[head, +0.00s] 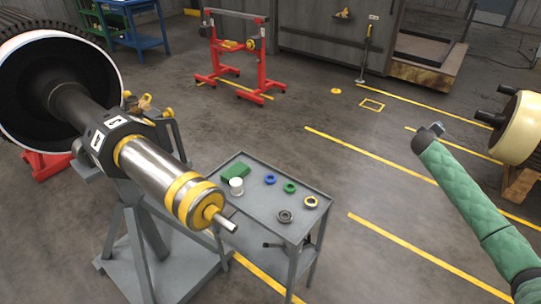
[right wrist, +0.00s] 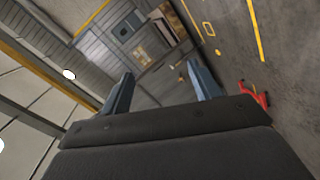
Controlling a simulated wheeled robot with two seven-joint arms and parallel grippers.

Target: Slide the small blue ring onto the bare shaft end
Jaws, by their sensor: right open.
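A small blue ring (head: 270,179) lies flat on the top of a grey cart (head: 252,217). The bare shaft end (head: 225,224) is a thin metal stub sticking out of the yellow-banded end of a large rotor (head: 165,175) on a grey stand. Nothing is around the stub. My right gripper (head: 432,130) is held up on the right, well away from the cart and the shaft. In the right wrist view its two fingers (right wrist: 160,88) stand wide apart with nothing between them. My left gripper is not in view.
Also on the cart are a green ring (head: 289,187), a yellow ring (head: 311,201), a grey ring (head: 285,215), a white cylinder (head: 236,186) and a green block (head: 235,172). A red stand (head: 237,60) is behind. Floor right of the cart is clear.

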